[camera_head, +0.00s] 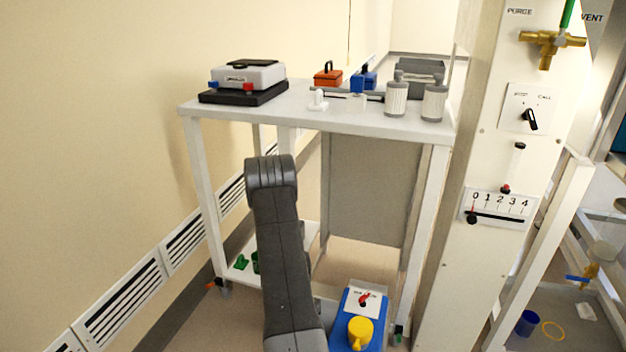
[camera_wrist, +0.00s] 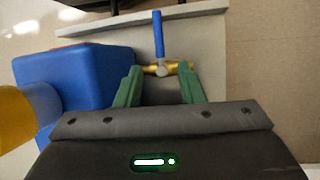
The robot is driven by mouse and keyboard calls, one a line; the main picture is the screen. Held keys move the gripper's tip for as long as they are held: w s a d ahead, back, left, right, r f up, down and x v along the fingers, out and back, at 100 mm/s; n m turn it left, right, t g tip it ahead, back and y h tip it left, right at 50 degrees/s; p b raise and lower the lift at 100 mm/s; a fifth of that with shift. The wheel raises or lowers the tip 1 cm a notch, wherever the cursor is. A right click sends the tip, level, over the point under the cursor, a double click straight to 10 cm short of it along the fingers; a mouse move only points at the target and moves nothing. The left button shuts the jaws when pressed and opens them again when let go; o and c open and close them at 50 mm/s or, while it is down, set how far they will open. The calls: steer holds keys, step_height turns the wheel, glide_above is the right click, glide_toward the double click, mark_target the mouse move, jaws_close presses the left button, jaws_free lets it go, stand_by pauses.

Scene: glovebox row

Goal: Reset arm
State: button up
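In the wrist view my gripper (camera_wrist: 160,72) shows two green fingers standing apart. A brass valve fitting (camera_wrist: 180,67) with a blue handle (camera_wrist: 158,35) lies across the gap at their tips. I cannot tell whether the fingers touch it, but they look open. My dark grey arm (camera_head: 278,240) rises in the middle of the head view, in front of the cart. My gripper cannot be made out clearly there; the arm hides part of the lower shelf. Small green pieces (camera_head: 241,262) show beside the arm; I cannot tell what they are.
A blue box (camera_head: 347,336) with a yellow knob (camera_head: 360,332) sits low beside my arm, and close left of the fingers in the wrist view (camera_wrist: 85,80). The cart top (camera_head: 300,112) holds a scale (camera_head: 247,75), toolboxes and canisters. A white panel column (camera_head: 480,160) stands right; the wall is left.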

steer(key=b+x, duration=0.2)
steer(key=x, duration=0.6)
steer(key=shift+s+f, duration=0.1)
steer(key=shift+f, duration=0.05)
steer(key=shift+d+r+n+h, duration=0.2)
steer(key=shift+n+h, duration=0.1)
steer(key=shift+n, duration=0.4)
steer(key=shift+d+n+h+p, duration=0.2)
steer(key=shift+n+h+p, duration=0.15)
steer(key=shift+n, duration=0.45)
